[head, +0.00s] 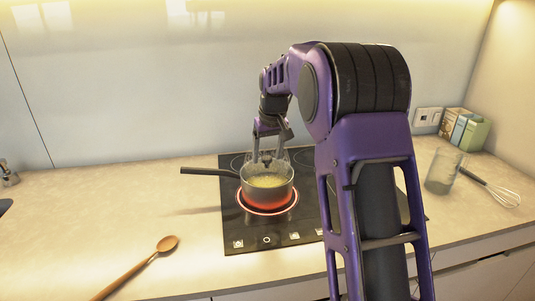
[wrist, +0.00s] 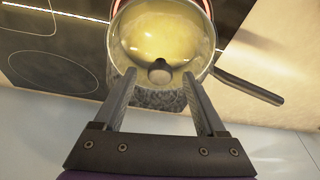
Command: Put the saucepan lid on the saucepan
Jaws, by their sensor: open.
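The saucepan (head: 267,190) stands on a glowing red hob ring, holding a yellow liquid, its dark handle pointing left. In the wrist view the saucepan (wrist: 117,45) is at the top, its handle towards the lower right. The clear glass saucepan lid (head: 298,160) shows faintly at the pan's back rim. Its dark round knob (wrist: 159,71) lies between my fingertips in the wrist view. I cannot tell whether the lid touches the pan or how it is tilted. My gripper (head: 268,156) is open over the back of the pan, also in the wrist view (wrist: 160,77), fingers apart from the knob.
A wooden spoon (head: 167,244) lies at the front left of the counter. A glass (head: 442,172), a whisk (head: 499,192) and several boxes (head: 464,128) stand or lie at the right. The black hob (head: 236,236) has free room before the pan; the left counter is mostly clear.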

